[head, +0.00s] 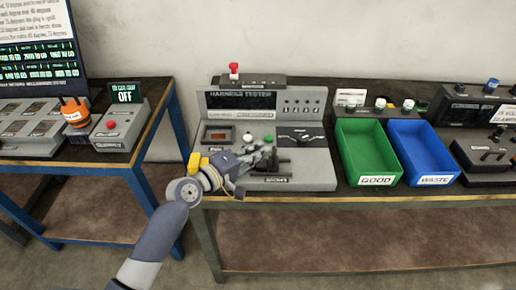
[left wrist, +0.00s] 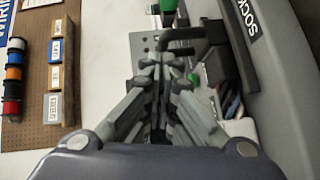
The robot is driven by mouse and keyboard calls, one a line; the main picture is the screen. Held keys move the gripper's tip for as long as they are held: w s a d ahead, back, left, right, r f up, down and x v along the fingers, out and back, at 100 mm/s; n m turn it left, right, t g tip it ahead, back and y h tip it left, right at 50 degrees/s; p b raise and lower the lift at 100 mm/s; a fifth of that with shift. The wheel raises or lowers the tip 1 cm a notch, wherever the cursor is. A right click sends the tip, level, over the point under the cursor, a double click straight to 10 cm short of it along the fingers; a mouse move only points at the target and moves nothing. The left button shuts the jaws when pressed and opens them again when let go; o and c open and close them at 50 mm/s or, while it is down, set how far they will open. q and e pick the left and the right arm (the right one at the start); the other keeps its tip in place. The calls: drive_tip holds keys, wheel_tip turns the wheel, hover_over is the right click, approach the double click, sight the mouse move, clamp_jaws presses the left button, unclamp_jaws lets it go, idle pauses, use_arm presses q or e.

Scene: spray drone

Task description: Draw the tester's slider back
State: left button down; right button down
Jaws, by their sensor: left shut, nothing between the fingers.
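The grey harness tester (head: 312,103) stands on the bench in the middle of the head view. A dark slider part (head: 301,160) shows low on its front, behind the label plate. My left gripper (head: 266,158) reaches over the tester's lower left front, beside this part and partly covering it. In the left wrist view the fingers (left wrist: 160,66) are together and empty. A dark bent handle (left wrist: 182,48) lies just beyond the fingertips; I cannot tell whether they touch. My right gripper is not in view.
A green GOOD bin (head: 377,181) and a blue WASTE bin (head: 434,181) stand right of the tester. A grey box with a red button (head: 110,125) is on the left table. Coloured spools (left wrist: 13,75) hang on a board in the left wrist view.

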use_arm(q)
drive_tip(key=shift+d, duration=0.35)
drive_tip(key=d+p, duration=0.2)
drive_tip(key=d, duration=0.4)
drive_tip(key=shift+a, duration=0.1)
